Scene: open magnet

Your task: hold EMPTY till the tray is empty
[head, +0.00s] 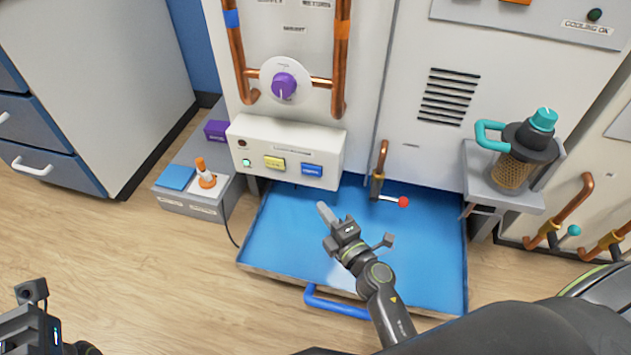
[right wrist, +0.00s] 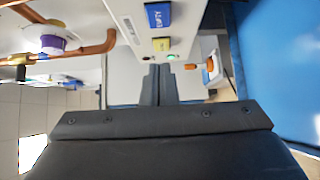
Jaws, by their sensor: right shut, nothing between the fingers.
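The blue button (head: 312,169), whose lettering looks like EMPTY, is at the right end of the white control box (head: 322,150). It also shows at the top of the right wrist view (right wrist: 158,15). The wide blue tray (head: 285,238) lies below the box; I cannot tell how much liquid it holds. My right gripper (head: 326,211) is over the tray, below and in front of the box. It is shut and empty, apart from the button. My left gripper (head: 28,325) is partly in view at the lower left; its fingers cannot be made out.
A yellow button (head: 274,162) and a lit green lamp (head: 246,162) share the box. A copper tap with a red-knobbed lever (head: 402,202) is over the tray. A grey stand (head: 200,208) with an orange-white item is left. A teal-handled filter jug (head: 517,160) stands right.

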